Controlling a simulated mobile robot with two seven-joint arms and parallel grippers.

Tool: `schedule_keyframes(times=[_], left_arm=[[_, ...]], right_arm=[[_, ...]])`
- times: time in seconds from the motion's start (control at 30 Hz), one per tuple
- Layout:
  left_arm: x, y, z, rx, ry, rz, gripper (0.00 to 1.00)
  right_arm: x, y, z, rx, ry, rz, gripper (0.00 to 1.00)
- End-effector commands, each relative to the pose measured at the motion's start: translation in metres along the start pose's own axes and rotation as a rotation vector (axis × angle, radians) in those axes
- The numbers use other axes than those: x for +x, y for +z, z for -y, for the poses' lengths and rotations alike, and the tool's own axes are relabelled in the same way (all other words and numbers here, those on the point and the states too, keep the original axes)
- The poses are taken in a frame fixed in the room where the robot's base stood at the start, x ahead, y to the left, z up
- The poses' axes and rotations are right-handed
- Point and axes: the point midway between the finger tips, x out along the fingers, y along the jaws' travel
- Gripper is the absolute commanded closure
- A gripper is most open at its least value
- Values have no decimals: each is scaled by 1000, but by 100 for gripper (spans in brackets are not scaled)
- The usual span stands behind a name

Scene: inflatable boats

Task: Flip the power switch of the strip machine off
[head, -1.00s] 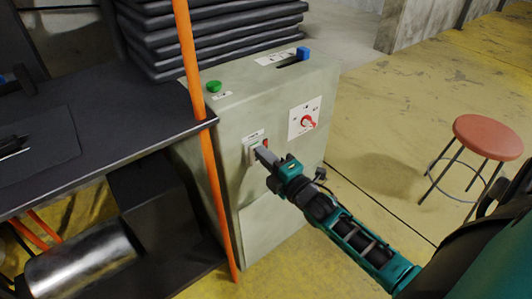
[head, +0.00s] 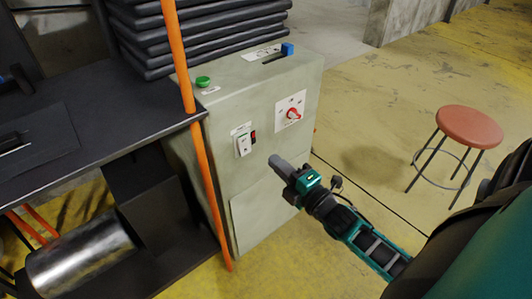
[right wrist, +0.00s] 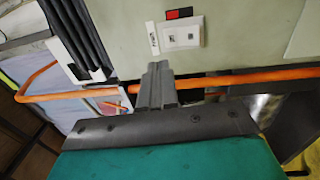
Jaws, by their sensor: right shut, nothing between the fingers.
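The strip machine (head: 215,110) is a pale green-grey cabinet beside the dark table. On its front is a white switch plate (head: 243,145) with a small red and black power switch (head: 253,136) at its edge. In the right wrist view the plate (right wrist: 181,34) and the red and black switch (right wrist: 179,13) show past the fingers. My right gripper (head: 275,160) is shut and empty, to the right of and slightly below the plate, apart from it. Its fingers (right wrist: 158,70) are together in the right wrist view. My left gripper is not in view.
A red knob (head: 292,114) on a white plate sits on the machine's front; a green button (head: 202,82) and a blue lever (head: 288,49) are on top. An orange pole (head: 199,170) stands left of the switch. A red stool (head: 469,127) stands right on open yellow floor.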

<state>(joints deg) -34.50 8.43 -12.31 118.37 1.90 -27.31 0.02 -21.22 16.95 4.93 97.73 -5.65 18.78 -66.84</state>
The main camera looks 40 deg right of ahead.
Motion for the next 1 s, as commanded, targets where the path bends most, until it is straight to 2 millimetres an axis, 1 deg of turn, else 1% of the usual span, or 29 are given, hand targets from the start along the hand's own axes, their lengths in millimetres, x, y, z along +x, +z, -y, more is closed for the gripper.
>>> schedule_keyframes(times=[0.03,0.1,0.2,0.3,0.5,0.93,1.0], left_arm=[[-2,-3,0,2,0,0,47],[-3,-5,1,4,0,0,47],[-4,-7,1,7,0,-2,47],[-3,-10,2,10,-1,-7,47],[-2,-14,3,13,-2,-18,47],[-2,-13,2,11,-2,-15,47],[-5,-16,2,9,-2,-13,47]], right_arm=[[-10,0,-3,1,-3,1,100],[-20,0,-4,2,-3,1,100],[-30,0,-7,1,-2,1,100],[-36,0,-8,0,-1,0,100],[-38,0,-8,0,1,0,100],[-37,0,-8,2,-1,0,100],[-38,-2,-9,27,-12,2,100]])
